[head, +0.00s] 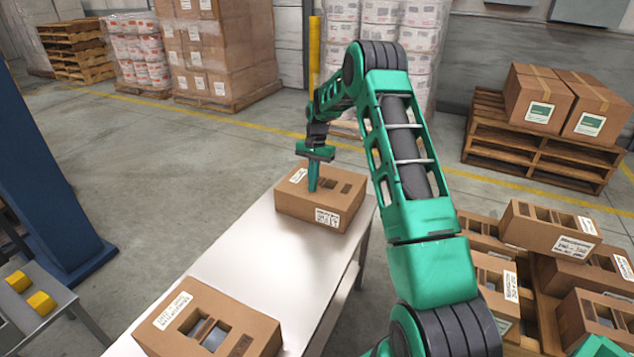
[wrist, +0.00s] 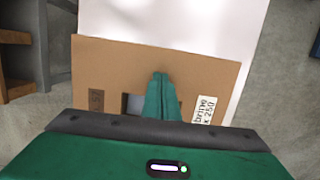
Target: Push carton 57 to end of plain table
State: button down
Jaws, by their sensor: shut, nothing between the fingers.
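A brown carton (head: 322,200) sits near the far end of the long white table (head: 245,250). It has dark openings in its top and a white label on its front side. In the wrist view the carton (wrist: 210,75) shows a dark tag that seems to read 57, and a white label. My gripper (head: 313,188) points down at the carton's top, its fingers shut and empty. In the wrist view the fingers (wrist: 161,80) overlap the carton top beside an opening; I cannot tell whether they touch it or reach inside.
Another open-topped carton (head: 205,325) stands at the table's near end, with bare table between the two. Several cartons (head: 550,228) are piled on a pallet at right. A blue post (head: 45,170) and a bench with yellow blocks (head: 40,303) stand at left.

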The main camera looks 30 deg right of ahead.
aim_at(325, 174)
jog(key=shift+w+a+r, duration=0.1)
jog(key=shift+w+r, duration=0.05)
jog(key=shift+w, duration=0.05)
jog(key=w+d, duration=0.2)
jog(key=d, duration=0.1)
jog(key=w+d, duration=0.2)
jog(key=d, duration=0.1)
jog(key=w+d, duration=0.2)
jog(key=d, duration=0.2)
jog(key=shift+w+r, duration=0.1)
jog(key=shift+w, duration=0.2)
jog(key=shift+w+d, duration=0.1)
jog(key=shift+d, duration=0.15)
